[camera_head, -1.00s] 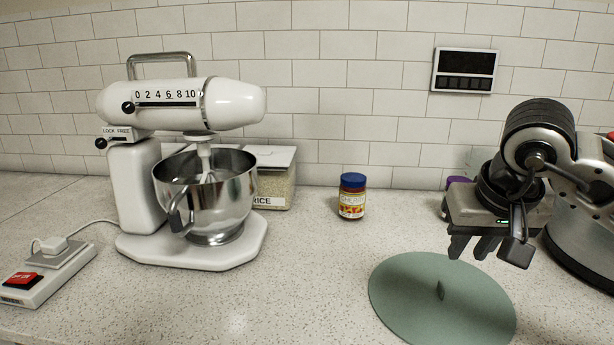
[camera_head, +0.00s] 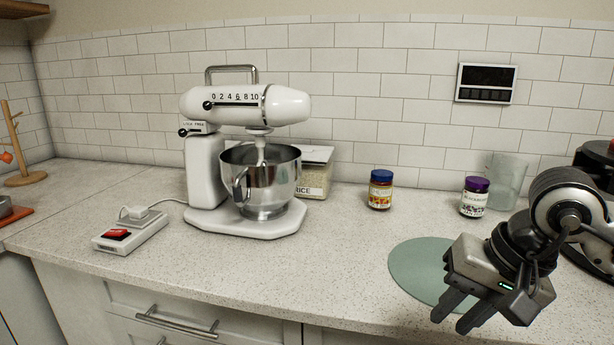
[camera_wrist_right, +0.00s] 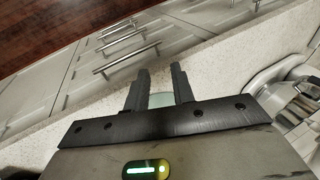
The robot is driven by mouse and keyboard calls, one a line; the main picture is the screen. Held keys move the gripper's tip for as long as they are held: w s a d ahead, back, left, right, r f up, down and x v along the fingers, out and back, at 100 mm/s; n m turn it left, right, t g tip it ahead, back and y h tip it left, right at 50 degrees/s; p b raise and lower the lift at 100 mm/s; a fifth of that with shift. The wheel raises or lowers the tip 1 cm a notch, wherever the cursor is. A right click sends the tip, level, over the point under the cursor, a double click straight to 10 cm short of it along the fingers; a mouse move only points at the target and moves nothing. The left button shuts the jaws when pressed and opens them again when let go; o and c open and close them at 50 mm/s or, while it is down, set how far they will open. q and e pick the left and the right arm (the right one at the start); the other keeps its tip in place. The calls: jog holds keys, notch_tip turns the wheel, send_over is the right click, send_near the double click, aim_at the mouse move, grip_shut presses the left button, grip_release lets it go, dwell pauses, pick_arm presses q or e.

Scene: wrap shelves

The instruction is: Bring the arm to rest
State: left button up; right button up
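My right gripper (camera_head: 462,312) is at the lower right of the head view, in front of the round green disc (camera_head: 415,270) and near the counter's front edge. Its fingers point down and to the left. In the right wrist view its two fingers (camera_wrist_right: 160,88) stand apart with nothing held between them. A bit of the green disc (camera_wrist_right: 160,99) shows behind that gap. The gripper covers the disc's right part in the head view. My left gripper is not in view.
A white stand mixer (camera_head: 205,165) with a steel bowl and a switched power strip (camera_head: 130,232) stand on the left. A blue-lidded jar (camera_head: 380,192), a purple-lidded jar (camera_head: 474,198) and a clear glass (camera_head: 507,178) are behind the disc. Drawers (camera_head: 180,315) lie below the counter edge.

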jog(key=s+a+f+m+g+y, duration=0.1)
jog(key=s+a+m+g+y, duration=0.15)
jog(key=a, duration=0.25)
jog(key=s+a+f+m+g+y, duration=0.1)
jog(key=s+a+y, duration=0.1)
jog(key=a+y, duration=0.3)
jog(key=s+a+r+m+t+y, duration=0.2)
jog(key=a+r+m+y, duration=0.3)
jog(key=a+m+y, duration=0.65)
jog(key=w+d+f+n+t+h, duration=0.3)
jog(key=d+f+n+t+h, duration=0.4)
jog(key=n, duration=1)
jog(key=w+d+f+n+t+h, duration=0.3)
jog(key=d+f+n+t+h, duration=0.55)
jog(key=n, duration=0.75)
jog(key=s+f+m+g+h, duration=0.3)
jog(key=s+f+m+g, duration=0.3)
jog(key=s+f+m, duration=0.5)
notch_tip(320, 180, down, 4)
jog(key=shift+s+d+f+m+h, duration=0.2)
jog(key=shift+m+h, duration=0.15)
jog(key=shift+m, duration=0.15)
